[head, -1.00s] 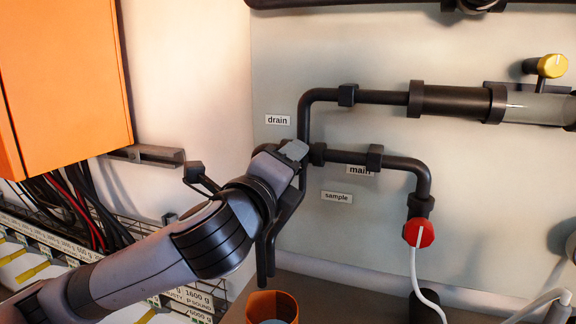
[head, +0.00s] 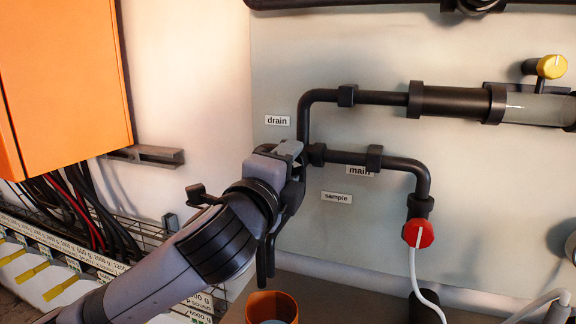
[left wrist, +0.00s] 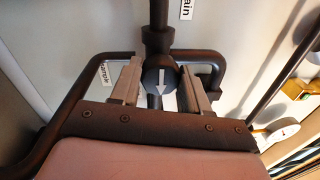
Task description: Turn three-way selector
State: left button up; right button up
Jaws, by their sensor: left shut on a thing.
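The three-way selector (left wrist: 161,80) is a dark round body with a white arrow on its face, at a pipe junction in the left wrist view. The arrow points down in that view, toward the gripper's base. My left gripper (left wrist: 160,88) is shut on the selector, with one grey finger on each side. In the head view my left gripper (head: 288,155) is at the junction and hides the selector. The labels drain (head: 277,120), main (head: 359,170) and sample (head: 336,197) are on the wall around it. My right gripper is not in view.
Dark pipes (head: 345,157) run along the wall beside the gripper. A red knob (head: 418,233) and a yellow knob (head: 552,66) are to the right. An orange container (head: 272,306) stands below. An orange cabinet (head: 65,75) is at the left.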

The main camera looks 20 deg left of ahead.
pick_arm(q)
jog(key=o, duration=1.1)
jog(key=shift+c, duration=0.2)
jog(key=shift+s+a+f+b, duration=0.1)
jog(key=shift+s+f+b, duration=0.1)
jog(key=shift+s, duration=1.6)
jog(key=shift+s+f+b, duration=0.15)
jog(key=shift+s, duration=1.65)
jog(key=shift+s, duration=0.1)
